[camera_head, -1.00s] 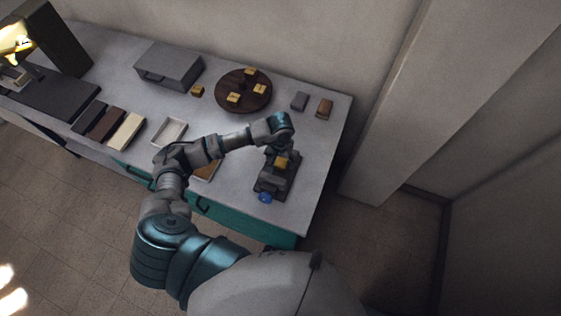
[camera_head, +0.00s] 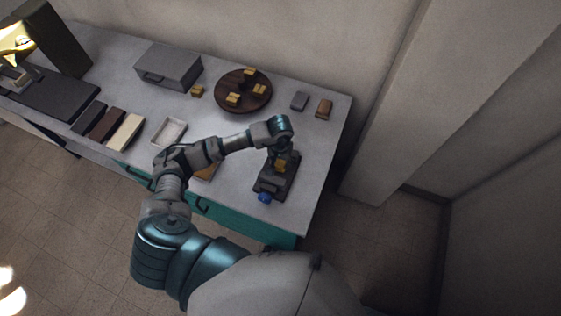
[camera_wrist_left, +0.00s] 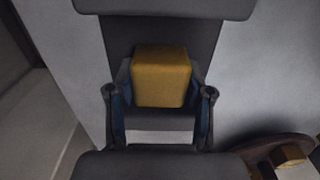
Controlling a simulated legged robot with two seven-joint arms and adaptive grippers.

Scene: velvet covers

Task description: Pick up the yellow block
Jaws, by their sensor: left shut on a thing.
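The yellow block (camera_head: 280,167) is at a dark grey stand-like device (camera_head: 264,187) near the table's front right. In the left wrist view the block (camera_wrist_left: 161,78) sits between the two fingers, with the dark device behind it. My left gripper (camera_head: 280,160) reaches down over the device and is shut on the block. In the wrist view its fingers (camera_wrist_left: 160,95) are on either side of the block. The block's lower part is hidden, so I cannot tell whether it still touches the device. My right gripper is not in view.
A blue knob (camera_head: 264,197) is at the device's front. A round brown board (camera_head: 243,105) holds small yellow pieces. A grey box (camera_head: 170,67), a white tray (camera_head: 168,132), and grey (camera_head: 299,100) and brown (camera_head: 324,108) blocks stand elsewhere.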

